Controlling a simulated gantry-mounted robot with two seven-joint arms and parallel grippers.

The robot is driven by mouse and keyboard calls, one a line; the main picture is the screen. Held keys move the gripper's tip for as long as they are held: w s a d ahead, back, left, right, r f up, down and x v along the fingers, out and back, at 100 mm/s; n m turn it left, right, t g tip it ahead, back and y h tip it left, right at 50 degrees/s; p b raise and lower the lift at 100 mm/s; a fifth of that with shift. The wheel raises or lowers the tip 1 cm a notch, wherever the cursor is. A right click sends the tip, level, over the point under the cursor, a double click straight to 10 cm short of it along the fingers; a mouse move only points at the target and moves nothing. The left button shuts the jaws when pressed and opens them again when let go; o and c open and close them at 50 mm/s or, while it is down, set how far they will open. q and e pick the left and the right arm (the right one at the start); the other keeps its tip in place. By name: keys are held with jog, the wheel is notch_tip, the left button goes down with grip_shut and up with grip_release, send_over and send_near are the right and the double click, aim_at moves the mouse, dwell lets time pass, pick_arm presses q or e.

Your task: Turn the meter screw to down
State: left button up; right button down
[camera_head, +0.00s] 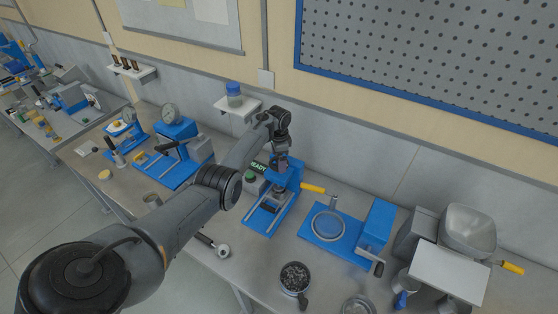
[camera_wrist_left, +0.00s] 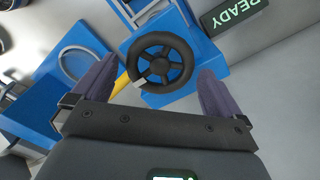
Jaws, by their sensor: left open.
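A black spoked handwheel (camera_wrist_left: 160,63), which looks like the meter screw, sits on a blue machine (camera_wrist_left: 157,22) in the left wrist view. A small pale mark (camera_wrist_left: 140,83) is on its lower-left rim in that view. My left gripper (camera_wrist_left: 158,72) is open, with its two dark fingers on either side of the wheel. I cannot tell whether they touch it. In the head view the left gripper (camera_head: 279,166) is over the blue machine (camera_head: 293,177) and hides the wheel. My right gripper is not in view.
A READY display (camera_head: 258,167) stands beside the machine. A yellow handle (camera_head: 313,188) sticks out to its right. A blue press with a round plate (camera_head: 328,225) stands further right. A cup of dark grains (camera_head: 294,278) is at the front.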

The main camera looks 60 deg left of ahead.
pick_arm(q)
jog(key=shift+f, duration=0.55)
jog(key=c, duration=0.8)
jog(key=shift+r+n, duration=0.1)
jog(key=shift+n, duration=0.2)
